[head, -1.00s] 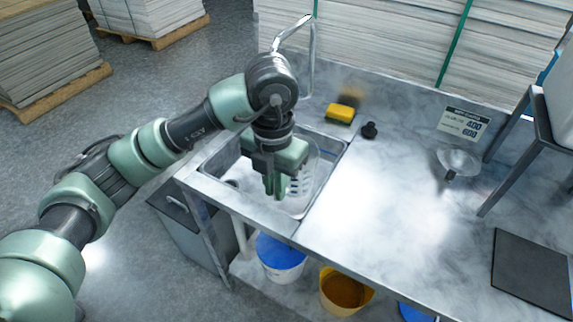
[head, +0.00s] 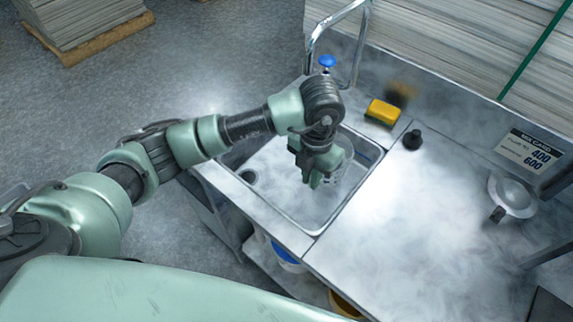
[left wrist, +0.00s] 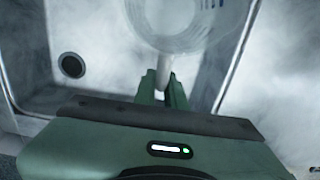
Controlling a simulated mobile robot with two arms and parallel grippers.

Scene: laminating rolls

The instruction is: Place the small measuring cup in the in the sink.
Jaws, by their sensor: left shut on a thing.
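My left gripper (head: 316,180) points down over the sink basin (head: 270,205) at the end of the metal counter. In the left wrist view its fingers (left wrist: 164,88) are shut on the pale handle of a clear measuring cup (left wrist: 180,25). The cup is see-through with faint markings, and the top of the picture cuts it off. In the head view the cup is mostly hidden behind the gripper. The basin also shows in the left wrist view (left wrist: 95,95). I cannot tell whether the cup touches the basin floor. My right gripper is out of view.
The faucet (head: 312,45) stands behind the basin. A yellow sponge (head: 382,112), a small black object (head: 412,139) and a funnel-like clear dish (head: 512,196) are on the counter. The drain (head: 248,177) is at the basin's left.

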